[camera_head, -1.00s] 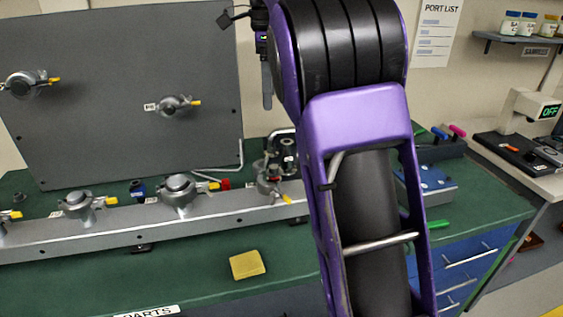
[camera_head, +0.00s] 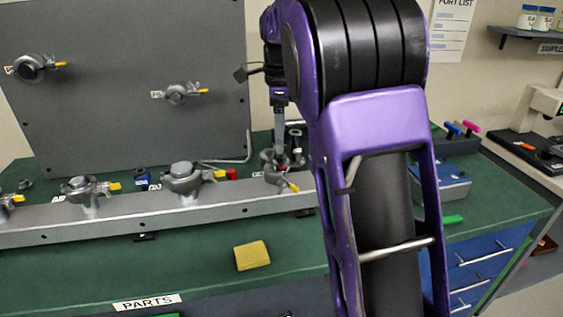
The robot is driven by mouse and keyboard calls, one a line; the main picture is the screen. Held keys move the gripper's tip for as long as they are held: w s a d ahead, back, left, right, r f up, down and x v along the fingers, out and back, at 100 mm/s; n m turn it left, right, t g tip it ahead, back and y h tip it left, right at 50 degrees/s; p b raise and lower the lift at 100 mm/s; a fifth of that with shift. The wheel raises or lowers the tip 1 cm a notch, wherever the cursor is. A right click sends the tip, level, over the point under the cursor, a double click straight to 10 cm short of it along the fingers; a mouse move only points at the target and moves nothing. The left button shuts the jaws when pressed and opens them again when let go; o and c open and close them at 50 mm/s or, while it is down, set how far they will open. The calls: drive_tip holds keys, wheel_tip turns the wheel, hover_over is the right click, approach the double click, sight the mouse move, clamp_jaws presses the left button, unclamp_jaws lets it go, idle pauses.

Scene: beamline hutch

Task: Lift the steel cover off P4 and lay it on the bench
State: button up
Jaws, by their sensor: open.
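Several steel ports with yellow-handled clamps stand along a grey rail (camera_head: 120,228) on the green bench (camera_head: 205,262). Their small labels are too small to read, so I cannot tell which one is P4. My gripper (camera_head: 283,158) points down at the port (camera_head: 270,176) at the rail's right end, partly behind my purple arm. The jaws are open. They are at or just above the top of this port, and I cannot tell whether they touch it. A steel cover cannot be made out clearly there.
A yellow block (camera_head: 252,256) lies on the bench in front of the rail, with bare green surface around it. A grey upright panel (camera_head: 120,80) with two more ports stands behind. A bent metal rod (camera_head: 235,160) and a blue-grey box (camera_head: 440,188) are nearby.

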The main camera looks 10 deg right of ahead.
sight(282, 158)
drive_tip(key=f, duration=0.4)
drive_tip(key=shift+s+d+f+b, duration=0.15)
drive_tip(key=shift+s+b, duration=0.1)
drive_tip(key=shift+b, duration=0.15)
clamp_jaws()
